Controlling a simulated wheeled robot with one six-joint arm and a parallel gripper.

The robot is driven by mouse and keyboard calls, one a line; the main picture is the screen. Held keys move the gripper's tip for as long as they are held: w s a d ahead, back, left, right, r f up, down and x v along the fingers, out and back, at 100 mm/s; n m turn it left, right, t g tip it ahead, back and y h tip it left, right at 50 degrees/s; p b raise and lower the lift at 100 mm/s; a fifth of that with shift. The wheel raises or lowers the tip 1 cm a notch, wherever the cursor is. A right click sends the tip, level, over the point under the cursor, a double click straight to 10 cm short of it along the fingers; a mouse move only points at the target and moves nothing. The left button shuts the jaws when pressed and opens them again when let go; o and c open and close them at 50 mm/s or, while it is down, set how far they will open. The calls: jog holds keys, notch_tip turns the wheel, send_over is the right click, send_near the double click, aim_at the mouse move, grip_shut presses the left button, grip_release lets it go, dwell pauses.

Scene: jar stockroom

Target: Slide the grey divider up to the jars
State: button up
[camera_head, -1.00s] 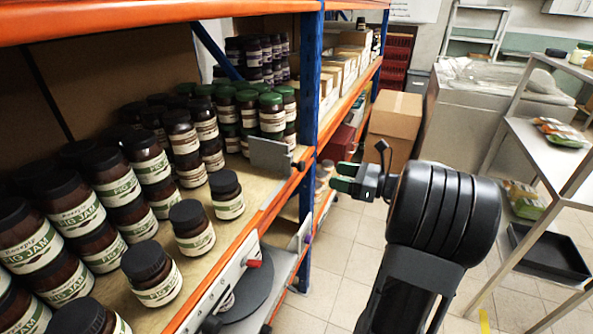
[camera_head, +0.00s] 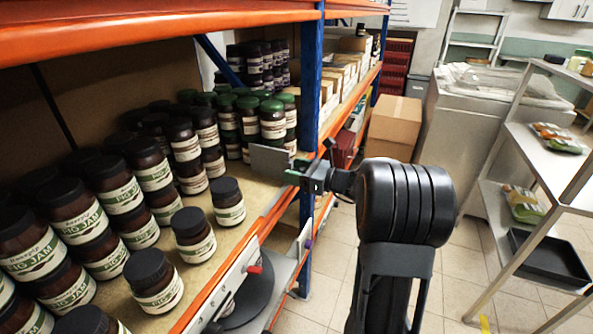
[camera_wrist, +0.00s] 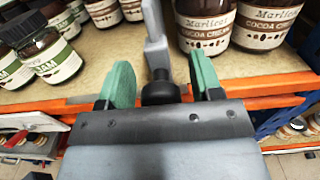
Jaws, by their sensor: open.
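The grey divider (camera_head: 269,161) stands upright at the front edge of the shelf board. In the wrist view the divider (camera_wrist: 156,42) is seen nearly edge-on, with a dark round knob (camera_wrist: 160,90) at its near end. My gripper (camera_head: 298,172) is at the divider's front end; in the wrist view its green fingertips (camera_wrist: 160,82) are apart, one on each side of the knob. Fig jam jars (camera_head: 194,236) with black lids stand left of the divider. Green-lidded cocoa cream jars (camera_head: 272,122) stand behind it, and also show right of it in the wrist view (camera_wrist: 205,25).
An orange shelf beam (camera_head: 250,240) runs along the front edge, with a blue upright (camera_head: 310,90) close behind my gripper. A tilted metal-edged round-plate device (camera_head: 262,285) hangs below the beam. A cardboard box (camera_head: 394,125) stands on the floor beyond.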

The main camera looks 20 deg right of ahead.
grip_shut()
dwell(0.6)
